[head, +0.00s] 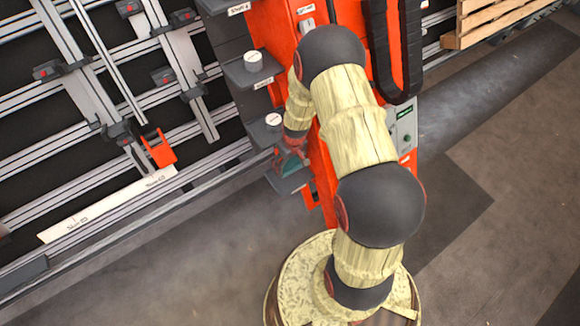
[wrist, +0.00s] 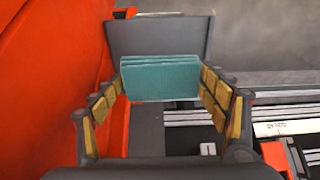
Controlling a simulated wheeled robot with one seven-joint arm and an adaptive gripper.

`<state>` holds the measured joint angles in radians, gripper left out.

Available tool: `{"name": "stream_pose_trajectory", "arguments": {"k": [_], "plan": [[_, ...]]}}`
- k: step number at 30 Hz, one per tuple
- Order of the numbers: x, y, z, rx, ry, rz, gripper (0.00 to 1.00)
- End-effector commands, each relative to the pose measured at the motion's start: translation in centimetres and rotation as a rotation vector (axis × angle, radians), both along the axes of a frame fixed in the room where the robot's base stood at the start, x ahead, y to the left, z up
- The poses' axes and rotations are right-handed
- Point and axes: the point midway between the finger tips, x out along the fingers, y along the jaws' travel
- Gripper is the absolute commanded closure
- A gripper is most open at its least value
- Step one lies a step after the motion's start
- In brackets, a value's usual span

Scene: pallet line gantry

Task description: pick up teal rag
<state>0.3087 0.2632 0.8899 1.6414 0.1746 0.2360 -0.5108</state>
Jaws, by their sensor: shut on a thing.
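The teal rag (wrist: 160,80) is a folded, layered block between the two fingers of my gripper (wrist: 161,88) in the wrist view. The fingers with yellow pads stand on its left and right sides, and my gripper is shut on it. In the head view the teal rag (head: 291,165) shows small at the end of my arm, partly covered by my gripper (head: 289,158). A dark grey shelf (wrist: 158,36) lies behind the rag in the wrist view. Whether the rag touches this shelf I cannot tell.
An orange column (head: 262,30) stands close beside my gripper, with more grey shelves holding white-topped round items (head: 253,60) above. Metal rails (head: 110,130) with an orange bracket (head: 159,148) fill the left. A wooden pallet (head: 490,20) is at the upper right. Floor (head: 500,170) is clear at right.

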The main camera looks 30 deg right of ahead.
Motion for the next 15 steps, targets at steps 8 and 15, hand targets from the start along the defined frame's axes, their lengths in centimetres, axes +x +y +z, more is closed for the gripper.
{"name": "stream_pose_trajectory", "arguments": {"k": [8,15], "plan": [[-0.2,4.3,1.4,0.0,0.002,0.007,0.46],[-0.5,11.1,1.5,0.0,0.002,0.009,0.46]]}}
